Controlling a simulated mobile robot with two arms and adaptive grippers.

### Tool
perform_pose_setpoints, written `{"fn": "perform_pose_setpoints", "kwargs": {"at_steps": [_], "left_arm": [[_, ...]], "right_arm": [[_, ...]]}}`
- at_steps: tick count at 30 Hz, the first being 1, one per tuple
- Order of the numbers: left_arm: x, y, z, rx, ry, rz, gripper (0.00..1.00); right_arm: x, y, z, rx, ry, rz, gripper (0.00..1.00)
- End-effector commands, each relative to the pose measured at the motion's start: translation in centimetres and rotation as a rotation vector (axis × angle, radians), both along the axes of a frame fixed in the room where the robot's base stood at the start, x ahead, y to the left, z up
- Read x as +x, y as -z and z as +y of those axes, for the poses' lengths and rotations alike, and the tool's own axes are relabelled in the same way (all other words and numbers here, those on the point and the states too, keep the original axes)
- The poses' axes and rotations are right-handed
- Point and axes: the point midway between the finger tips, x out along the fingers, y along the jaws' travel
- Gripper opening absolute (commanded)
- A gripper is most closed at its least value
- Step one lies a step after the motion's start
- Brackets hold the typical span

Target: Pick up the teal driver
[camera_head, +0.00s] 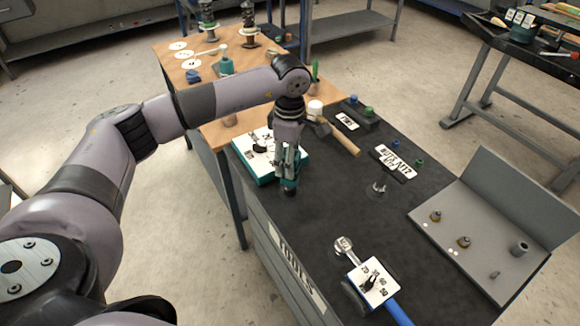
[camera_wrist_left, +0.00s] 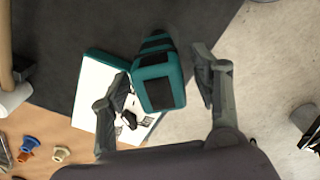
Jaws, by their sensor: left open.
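The teal driver (camera_wrist_left: 158,82), teal with black parts, shows between the two fingers of my left gripper (camera_wrist_left: 163,70) in the left wrist view. The fingers are open, one on each side of it, with a visible gap at the right finger; whether the left finger touches it I cannot tell. In the head view my left gripper (camera_head: 289,163) points down at the near left part of the black bench top, and the driver (camera_head: 290,184) shows low between the fingers, partly hidden by them. My right gripper is not in view.
A teal-edged white case (camera_head: 249,168) lies just left of the driver; it also shows in the left wrist view (camera_wrist_left: 92,86). A mallet (camera_head: 340,137) lies behind. A grey tray (camera_head: 455,270) with small parts and a blue-handled tool (camera_head: 397,312) are to the right and front.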

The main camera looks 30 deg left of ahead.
Motion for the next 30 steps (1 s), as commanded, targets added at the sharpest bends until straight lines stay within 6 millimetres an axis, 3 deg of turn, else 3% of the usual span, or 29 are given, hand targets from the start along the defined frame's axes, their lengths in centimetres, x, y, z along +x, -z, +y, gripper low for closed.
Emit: {"fn": "perform_pose_setpoints", "kwargs": {"at_steps": [7,30], "left_arm": [[0.03,0.17,-0.04,-0.001,0.001,-0.001,0.56],[0.04,0.1,-0.03,-0.001,0.0,-0.001,0.05]], "right_arm": [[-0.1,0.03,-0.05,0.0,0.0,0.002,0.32],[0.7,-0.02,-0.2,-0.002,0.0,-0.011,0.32]]}}
